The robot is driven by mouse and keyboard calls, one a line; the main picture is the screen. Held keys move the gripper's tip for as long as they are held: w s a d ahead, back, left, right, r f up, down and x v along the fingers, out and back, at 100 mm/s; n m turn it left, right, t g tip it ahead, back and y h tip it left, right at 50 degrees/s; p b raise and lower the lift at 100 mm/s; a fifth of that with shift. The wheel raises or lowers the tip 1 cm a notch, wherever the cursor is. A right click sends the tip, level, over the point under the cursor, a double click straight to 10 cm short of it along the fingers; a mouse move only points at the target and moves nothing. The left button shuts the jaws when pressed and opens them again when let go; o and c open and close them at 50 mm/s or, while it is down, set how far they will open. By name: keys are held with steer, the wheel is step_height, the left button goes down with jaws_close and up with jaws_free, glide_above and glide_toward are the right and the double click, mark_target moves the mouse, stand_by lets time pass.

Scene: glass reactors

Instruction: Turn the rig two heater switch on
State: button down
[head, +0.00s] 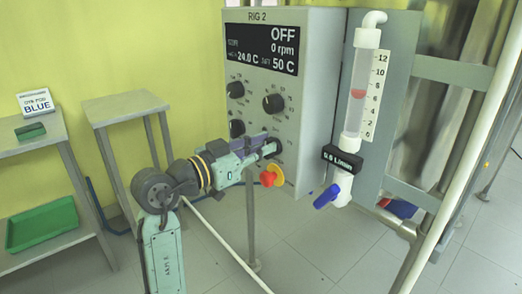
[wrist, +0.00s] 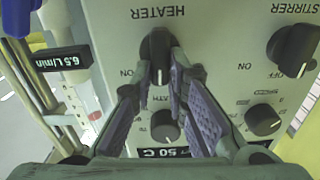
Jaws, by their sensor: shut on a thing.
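The rig two panel (head: 308,110) is a grey box with a dark display (head: 263,50) reading OFF, 0 rpm, 24.0 C and set 50 C. The heater switch (wrist: 156,48) is a black knob beside the upside-down word HEATER in the wrist view. A pale mark on it points toward the bottom of that picture, and an ON label is at its lower left. My gripper (wrist: 160,62) is shut on this knob, one finger on each side. In the head view my gripper (head: 268,149) reaches the panel's lower part and mostly hides the switch.
A red button on yellow (head: 271,176) sits just below my gripper. The stirrer knob (wrist: 293,46) is right of the heater switch in the wrist view. A flow meter (head: 362,90) with a blue valve (head: 327,196) stands right of the panel. A metal table (head: 125,107) is at left.

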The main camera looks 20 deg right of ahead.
steer(key=m+b, duration=0.7)
steer(key=s+m+b, duration=0.1)
steer(key=m+b, duration=0.3)
steer(key=shift+d+f, duration=0.15)
steer(key=shift+f, duration=0.25)
stand_by(0.3)
steer(key=c, duration=1.6)
jaws_free()
steer(key=v, duration=1.2)
steer(key=shift+r, duration=0.1)
